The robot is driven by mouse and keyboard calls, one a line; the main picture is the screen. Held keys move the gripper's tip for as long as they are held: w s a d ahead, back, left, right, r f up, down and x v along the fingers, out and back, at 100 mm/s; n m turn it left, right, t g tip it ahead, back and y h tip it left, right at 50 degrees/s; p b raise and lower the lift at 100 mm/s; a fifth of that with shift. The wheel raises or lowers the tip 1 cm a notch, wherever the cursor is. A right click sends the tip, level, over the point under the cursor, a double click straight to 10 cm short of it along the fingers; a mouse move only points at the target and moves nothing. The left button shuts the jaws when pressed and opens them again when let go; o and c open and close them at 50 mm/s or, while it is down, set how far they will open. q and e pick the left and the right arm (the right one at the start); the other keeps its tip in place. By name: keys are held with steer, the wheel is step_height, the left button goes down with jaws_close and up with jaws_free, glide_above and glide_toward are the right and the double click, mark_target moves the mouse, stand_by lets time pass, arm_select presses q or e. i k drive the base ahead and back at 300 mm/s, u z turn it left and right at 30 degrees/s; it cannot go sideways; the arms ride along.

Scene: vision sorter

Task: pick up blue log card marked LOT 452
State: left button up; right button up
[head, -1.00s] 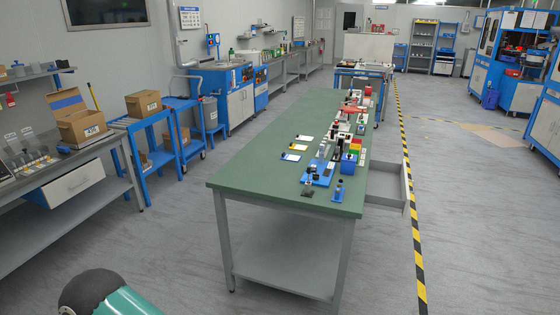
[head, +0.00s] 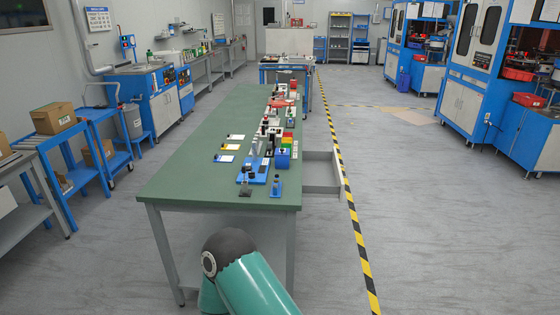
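Several small cards lie in a row on the left part of the green table (head: 190,150). The front card (head: 226,158) is white with a dark clip end, the middle card (head: 230,147) shows yellow, and the far card (head: 236,137) is white with a dark end. Their print is too small to read, so I cannot tell which one is the blue LOT 452 card. Neither of my grippers is in view. Only a teal and dark part of my own arm shows at the bottom, in front of the table.
To the right of the cards stand a blue tray (head: 254,176), a blue bin (head: 282,159) and several small devices. An open drawer (head: 322,180) juts from the table's right side. Blue carts (head: 105,150) stand at the left.

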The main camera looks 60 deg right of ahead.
mark_target(218, 159)
steer(key=u, duration=0.35)
steer(key=i, duration=0.15)
steer(key=z, duration=1.05)
steer(key=k, duration=0.6)
steer(key=z, duration=0.4)
steer(key=i, duration=1.6)
steer(key=u, duration=0.4)
